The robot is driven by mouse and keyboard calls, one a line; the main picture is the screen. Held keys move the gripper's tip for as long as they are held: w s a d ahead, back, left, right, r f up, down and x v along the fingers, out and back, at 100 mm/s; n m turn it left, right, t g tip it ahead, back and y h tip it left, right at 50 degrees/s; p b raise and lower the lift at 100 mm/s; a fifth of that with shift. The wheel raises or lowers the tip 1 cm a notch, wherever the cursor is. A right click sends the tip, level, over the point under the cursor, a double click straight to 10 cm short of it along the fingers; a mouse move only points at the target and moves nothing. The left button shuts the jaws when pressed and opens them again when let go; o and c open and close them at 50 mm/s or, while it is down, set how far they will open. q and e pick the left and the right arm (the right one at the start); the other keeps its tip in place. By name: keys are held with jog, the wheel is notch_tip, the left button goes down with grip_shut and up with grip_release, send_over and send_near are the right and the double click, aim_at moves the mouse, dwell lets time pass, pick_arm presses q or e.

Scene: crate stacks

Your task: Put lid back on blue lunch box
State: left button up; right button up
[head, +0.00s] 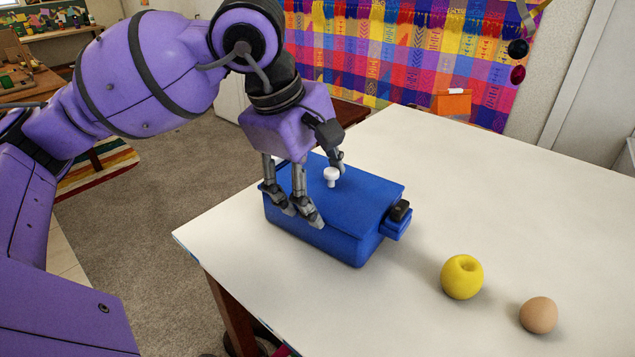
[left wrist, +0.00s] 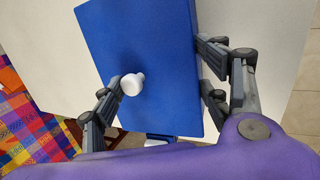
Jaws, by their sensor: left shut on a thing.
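The blue lunch box (head: 345,248) stands near the table's left edge, with a black and blue latch piece on its right end. Its flat blue lid (head: 372,195), with a white knob (head: 331,176), lies over the top of the box; I cannot tell whether it is fully seated. My left gripper (head: 320,190) comes down from above and is shut on the lid, with fingers at its near and far long edges. The left wrist view shows the lid (left wrist: 150,50) between the fingers of the left gripper (left wrist: 155,90), and the knob (left wrist: 132,84). My right gripper is out of view.
A yellow apple (head: 462,277) and a brown egg (head: 539,315) stand to the right. A small orange object (head: 452,103) is beyond the table's far edge, before a colorful woven cloth (head: 400,50).

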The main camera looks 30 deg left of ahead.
pick_arm(q)
jog(key=o, duration=1.3)
jog(key=shift+o, duration=1.3)
jog(key=shift+r+p, duration=2.4)
jog(key=shift+r, duration=1.15)
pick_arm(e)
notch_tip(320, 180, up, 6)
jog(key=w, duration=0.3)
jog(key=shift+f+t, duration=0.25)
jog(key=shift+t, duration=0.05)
